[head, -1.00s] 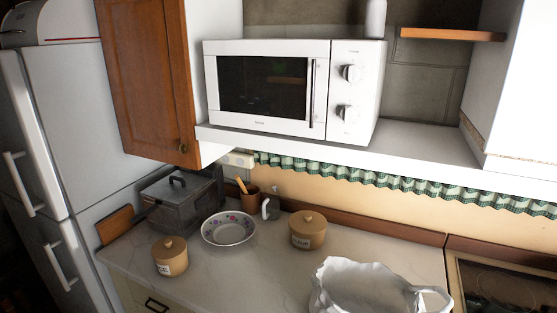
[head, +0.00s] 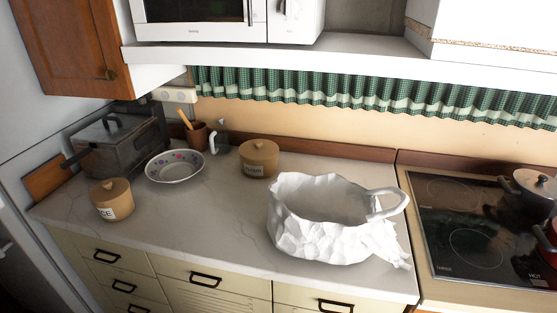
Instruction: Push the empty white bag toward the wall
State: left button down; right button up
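The white bag (head: 322,240) stands upright on the pale counter (head: 195,225), near its right end, in the head view. It is crumpled, with a wide open top and a handle loop at its right side. The part of its inside that shows looks empty. A strip of bare counter lies between the bag and the tan wall (head: 330,125) behind it. Neither of my grippers is in view.
A tan lidded canister (head: 259,160) stands behind the bag to the left. A floral bowl (head: 175,168), another canister (head: 113,203) and a metal box (head: 118,145) are farther left. A stove (head: 465,225) with pots is at the right. A shelf (head: 250,58) overhangs the counter's back.

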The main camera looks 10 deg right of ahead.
aim_at(334, 215)
jog(key=k+l+u, duration=0.25)
jog(key=l, duration=0.3)
jog(key=k+l+u, duration=0.2)
jog(key=l, duration=0.3)
jog(key=k+l+u, duration=0.25)
jog(key=l, duration=0.2)
jog(key=k+l+u, duration=0.25)
jog(key=k+l, duration=0.1)
jog(key=l, duration=0.05)
